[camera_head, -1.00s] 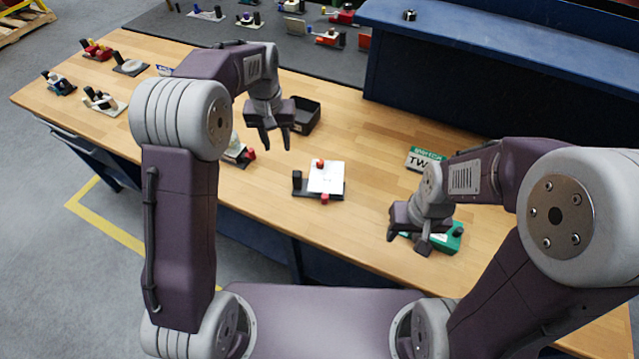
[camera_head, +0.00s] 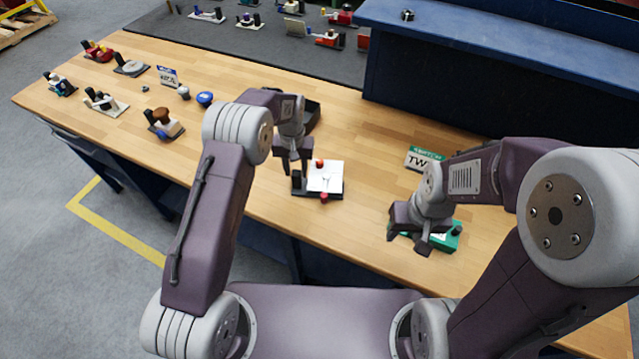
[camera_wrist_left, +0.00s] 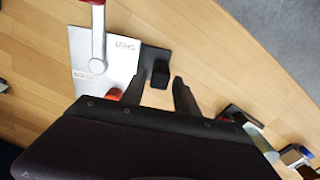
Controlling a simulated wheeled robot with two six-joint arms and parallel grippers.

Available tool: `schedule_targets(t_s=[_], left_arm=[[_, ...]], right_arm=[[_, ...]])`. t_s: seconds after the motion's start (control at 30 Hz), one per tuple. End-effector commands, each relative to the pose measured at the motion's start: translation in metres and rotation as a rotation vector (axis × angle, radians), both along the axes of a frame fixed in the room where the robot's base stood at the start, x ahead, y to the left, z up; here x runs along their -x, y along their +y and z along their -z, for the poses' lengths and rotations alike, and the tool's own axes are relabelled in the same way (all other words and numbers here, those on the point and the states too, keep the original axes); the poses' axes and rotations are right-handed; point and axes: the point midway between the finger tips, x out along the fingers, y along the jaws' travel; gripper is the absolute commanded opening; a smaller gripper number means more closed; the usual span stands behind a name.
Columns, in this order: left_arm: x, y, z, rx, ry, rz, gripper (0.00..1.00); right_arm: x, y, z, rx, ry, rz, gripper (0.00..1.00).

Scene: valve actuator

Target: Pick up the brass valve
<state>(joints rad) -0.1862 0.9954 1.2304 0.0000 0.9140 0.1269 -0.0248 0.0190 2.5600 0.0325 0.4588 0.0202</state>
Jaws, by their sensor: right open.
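I cannot pick out with certainty a brass valve in either view. A brown-topped piece (camera_head: 163,116) stands on a small base at the left of the table. A fixture with a white plate (camera_head: 328,176), red knobs and a black base lies mid-table. The plate also shows in the left wrist view (camera_wrist_left: 122,52), with a red-handled lever (camera_wrist_left: 97,30) across it. My left gripper (camera_head: 294,172) is open above the fixture's left side; in the wrist view a black post (camera_wrist_left: 161,74) shows between its fingers. My right gripper (camera_head: 407,243) is open beside a green fixture (camera_head: 445,235), partly covering it.
A black bin (camera_head: 313,116) stands behind my left gripper, partly hidden. A green and white sign (camera_head: 424,158) is at the right. Several small fixtures sit at the table's left end, with a blue knob (camera_head: 205,98) nearby. A blue raised shelf (camera_head: 480,50) bounds the back.

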Motion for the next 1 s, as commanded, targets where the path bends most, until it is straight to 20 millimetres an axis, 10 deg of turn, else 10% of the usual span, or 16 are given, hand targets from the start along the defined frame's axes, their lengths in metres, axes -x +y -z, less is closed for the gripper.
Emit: schedule_targets(t_s=[0.23,0.53,0.67,1.0], left_arm=[[0.003,0.0,0.043,-0.001,0.005,0.0,0.36],[0.003,0.0,0.051,0.0,0.002,0.0,0.36],[0.003,0.0,0.05,0.0,0.002,0.0,0.0],[0.002,0.0,0.05,0.0,0.001,0.0,0.0]], right_arm=[[0.0,0.0,0.0,0.0,0.0,0.0,0.45],[0.0,0.0,0.0,0.0,0.0,0.0,0.45],[0.0,0.0,0.0,0.0,0.0,0.0,0.45],[0.0,0.0,0.0,0.0,0.0,0.0,0.45]])
